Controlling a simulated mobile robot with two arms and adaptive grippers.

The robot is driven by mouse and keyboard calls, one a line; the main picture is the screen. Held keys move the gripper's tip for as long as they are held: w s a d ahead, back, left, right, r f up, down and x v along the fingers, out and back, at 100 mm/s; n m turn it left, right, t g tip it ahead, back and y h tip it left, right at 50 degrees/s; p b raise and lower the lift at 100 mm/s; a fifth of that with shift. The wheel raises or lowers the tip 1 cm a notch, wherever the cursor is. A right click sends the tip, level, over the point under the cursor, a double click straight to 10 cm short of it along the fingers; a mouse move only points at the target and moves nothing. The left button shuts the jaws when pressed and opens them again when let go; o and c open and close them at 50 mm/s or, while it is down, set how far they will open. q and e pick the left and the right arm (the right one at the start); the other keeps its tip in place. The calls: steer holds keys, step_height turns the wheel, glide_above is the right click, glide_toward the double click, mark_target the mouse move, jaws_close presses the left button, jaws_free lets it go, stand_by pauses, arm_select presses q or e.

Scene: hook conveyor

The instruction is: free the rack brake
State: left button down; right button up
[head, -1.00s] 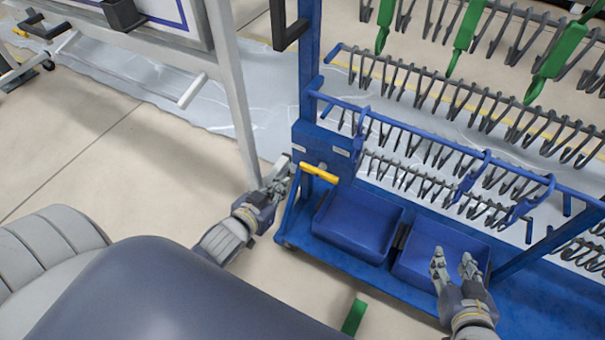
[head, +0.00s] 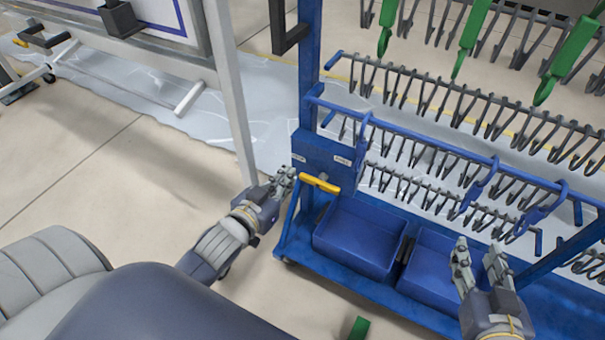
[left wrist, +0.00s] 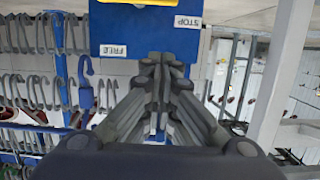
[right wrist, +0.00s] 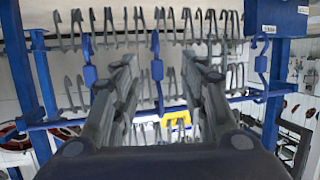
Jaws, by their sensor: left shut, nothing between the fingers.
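In the left wrist view the labels read STOP (left wrist: 188,22) and FREE (left wrist: 113,51), upside down, with part of the yellow handle (left wrist: 140,2) at the top edge. My left gripper (head: 285,179) is shut and empty, just left of the handle's left end; I cannot tell whether it touches. My right gripper (head: 479,258) is open and empty, above the right blue bin.
Two blue bins (head: 335,242) (head: 405,284) stand on the rack's base. Rows of grey hooks (head: 430,90) and blue hooks (head: 480,180) fill the rack, with green pieces hanging above (head: 474,35). A white post (head: 232,90) stands behind my left gripper.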

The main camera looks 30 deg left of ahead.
mark_target(319, 184)
arm_select(q)
steer(key=b+x, duration=0.2)
steer(key=x, duration=0.6)
steer(key=shift+w+f+b, duration=0.15)
steer(key=shift+w+b, duration=0.1)
steer(key=shift+b, duration=0.05)
step_height(319, 184, down, 4)
steer(key=shift+s+r+b, duration=0.1)
steer(key=shift+r+b, duration=0.1)
steer(key=shift+b, duration=0.7)
steer(key=shift+f, duration=0.15)
arm_select(e)
steer(key=s+r+t+y, duration=0.2)
steer(key=r+t, duration=0.4)
steer(key=r, duration=0.4)
steer(key=s+a+r+t+y, duration=0.1)
steer(key=s+r+t+y, duration=0.1)
steer(key=r+t, duration=0.4)
steer(key=shift+s+a+r+t+y, duration=0.25)
steer(key=shift+s+r+t+y, duration=0.05)
steer(key=shift+r, duration=1.8)
steer(key=shift+w, duration=0.1)
